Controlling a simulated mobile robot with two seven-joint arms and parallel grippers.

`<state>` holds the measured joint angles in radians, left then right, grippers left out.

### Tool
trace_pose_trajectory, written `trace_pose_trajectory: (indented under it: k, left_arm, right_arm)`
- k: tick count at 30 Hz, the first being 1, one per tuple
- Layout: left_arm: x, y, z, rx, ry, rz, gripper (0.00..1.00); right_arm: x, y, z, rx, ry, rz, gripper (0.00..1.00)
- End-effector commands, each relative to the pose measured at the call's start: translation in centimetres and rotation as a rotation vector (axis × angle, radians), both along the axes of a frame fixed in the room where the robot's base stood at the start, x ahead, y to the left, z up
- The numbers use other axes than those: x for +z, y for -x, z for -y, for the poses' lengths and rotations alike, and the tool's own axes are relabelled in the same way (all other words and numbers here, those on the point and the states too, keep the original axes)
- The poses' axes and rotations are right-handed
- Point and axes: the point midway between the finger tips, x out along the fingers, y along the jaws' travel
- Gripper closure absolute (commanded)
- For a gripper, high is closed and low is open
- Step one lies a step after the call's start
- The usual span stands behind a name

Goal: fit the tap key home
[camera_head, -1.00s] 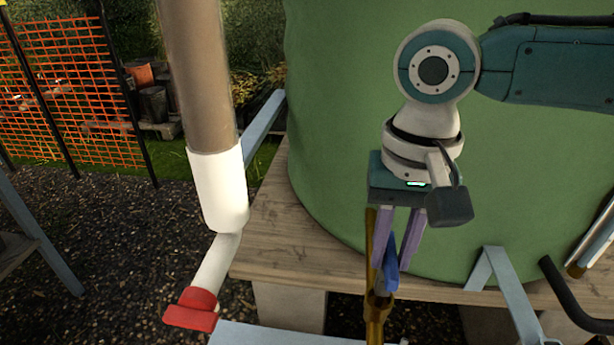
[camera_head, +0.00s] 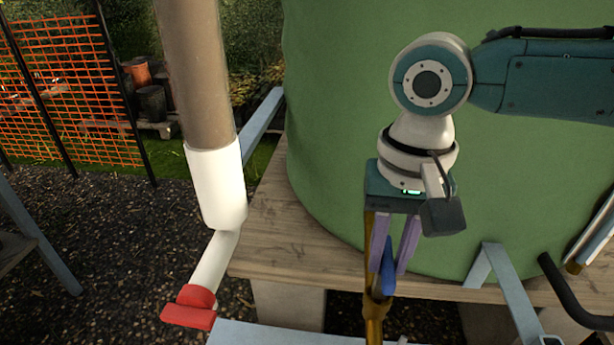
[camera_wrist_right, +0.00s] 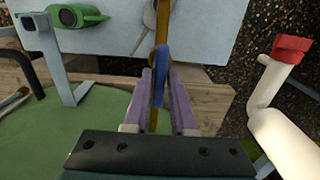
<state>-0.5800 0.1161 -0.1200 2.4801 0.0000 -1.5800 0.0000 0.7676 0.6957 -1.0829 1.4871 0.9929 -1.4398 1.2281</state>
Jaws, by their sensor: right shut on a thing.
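The tap key appears to be the blue flat piece (camera_head: 388,275) between the purple fingers of my right gripper (camera_head: 392,265). The gripper is shut on it and points down in front of the green tank. The blue piece also shows in the right wrist view (camera_wrist_right: 158,75), edge-on between the fingertips. In the wrist view the brass stem (camera_wrist_right: 161,25) lines up closely with the blue piece. I cannot tell whether they touch or are engaged. My left gripper is not in view.
The green tank (camera_head: 330,130) stands on a wooden platform (camera_head: 270,235) behind the gripper. A white pipe (camera_head: 215,185) with a red end (camera_head: 190,308) is at left. A pale blue bench (camera_head: 270,334) lies in front. A black curved handle (camera_head: 570,295) is at right.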

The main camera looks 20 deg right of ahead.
Motion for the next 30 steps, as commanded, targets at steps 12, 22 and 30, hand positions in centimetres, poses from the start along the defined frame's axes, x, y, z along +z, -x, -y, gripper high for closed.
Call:
trace_pose_trajectory:
  k: [12, 22, 30]
  left_arm:
    - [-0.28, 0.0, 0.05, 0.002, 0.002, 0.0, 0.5]
    - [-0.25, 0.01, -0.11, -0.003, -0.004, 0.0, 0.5]
    - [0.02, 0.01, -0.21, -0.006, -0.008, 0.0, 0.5]
  right_arm:
    - [-0.73, -0.01, -0.01, 0.001, 0.001, 0.001, 1.0]
    - [-0.71, 0.01, -0.01, 0.001, 0.0, 0.0, 1.0]
    - [-0.66, 0.01, -0.02, 0.001, 0.0, 0.0, 1.0]
